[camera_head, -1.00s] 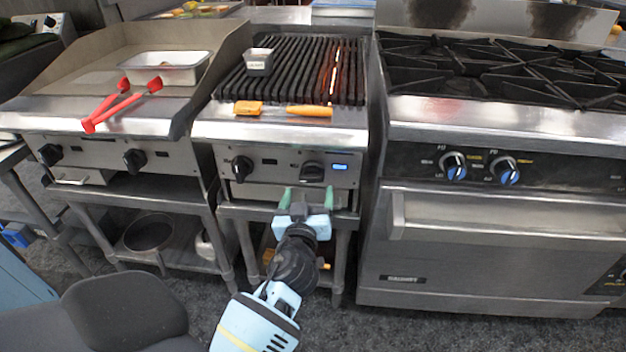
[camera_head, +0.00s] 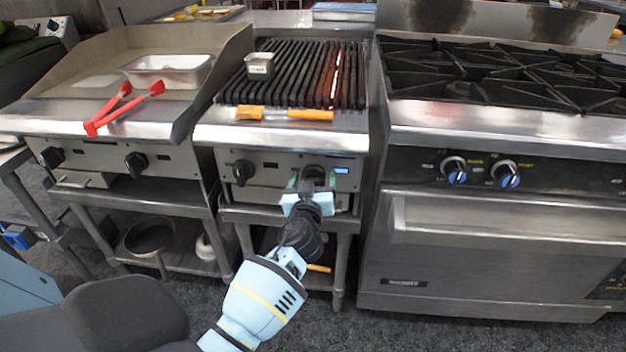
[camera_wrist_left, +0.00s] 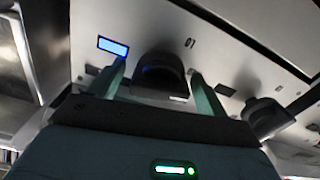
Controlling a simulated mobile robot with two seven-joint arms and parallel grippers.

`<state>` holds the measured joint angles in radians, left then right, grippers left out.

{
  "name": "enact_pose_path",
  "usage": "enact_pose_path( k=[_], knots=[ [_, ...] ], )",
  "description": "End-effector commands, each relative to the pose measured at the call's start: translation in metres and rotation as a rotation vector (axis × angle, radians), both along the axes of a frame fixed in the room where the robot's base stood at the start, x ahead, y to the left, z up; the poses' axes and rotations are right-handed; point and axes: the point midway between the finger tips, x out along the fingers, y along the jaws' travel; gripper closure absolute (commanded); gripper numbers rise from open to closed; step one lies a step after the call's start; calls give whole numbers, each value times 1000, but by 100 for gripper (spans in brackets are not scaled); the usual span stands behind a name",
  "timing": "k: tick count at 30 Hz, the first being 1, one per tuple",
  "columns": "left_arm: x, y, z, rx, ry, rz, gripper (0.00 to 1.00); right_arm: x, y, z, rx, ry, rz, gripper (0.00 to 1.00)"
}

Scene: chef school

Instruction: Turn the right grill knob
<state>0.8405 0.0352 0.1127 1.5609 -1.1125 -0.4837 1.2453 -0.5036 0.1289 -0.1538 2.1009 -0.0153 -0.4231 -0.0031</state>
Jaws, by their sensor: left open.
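The grill (camera_head: 282,127) stands in the middle of the head view, with two black knobs on its front panel. The right grill knob (camera_head: 314,172) sits left of a lit blue display (camera_head: 342,170). My left gripper (camera_head: 312,184) is open at this knob, one green finger on each side of it. In the left wrist view, the knob (camera_wrist_left: 160,72) shows between the two fingers (camera_wrist_left: 158,88). I cannot tell whether the fingers touch it. The left grill knob (camera_head: 243,170) is clear of the gripper. My right gripper is not in view.
A brush (camera_head: 249,112) and an orange-handled tool (camera_head: 310,114) lie on the grill's front ledge. A small metal container (camera_head: 259,66) sits on the grate. A griddle with red tongs (camera_head: 122,108) is left; a stove (camera_head: 500,130) is right.

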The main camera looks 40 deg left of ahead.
Motion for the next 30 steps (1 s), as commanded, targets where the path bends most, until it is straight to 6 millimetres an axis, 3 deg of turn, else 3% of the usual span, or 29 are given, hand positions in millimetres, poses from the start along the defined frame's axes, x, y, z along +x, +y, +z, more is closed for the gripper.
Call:
enact_pose_path(
  k=[2,12,22,30],
  knots=[
    [0,0,0,0,0,0,24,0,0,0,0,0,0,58],
    [0,0,0,0,0,0,68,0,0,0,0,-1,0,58],
    [0,0,0,38,23,0,68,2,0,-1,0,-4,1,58],
    [-1,0,-1,185,113,2,68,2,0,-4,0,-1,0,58]
  ],
)
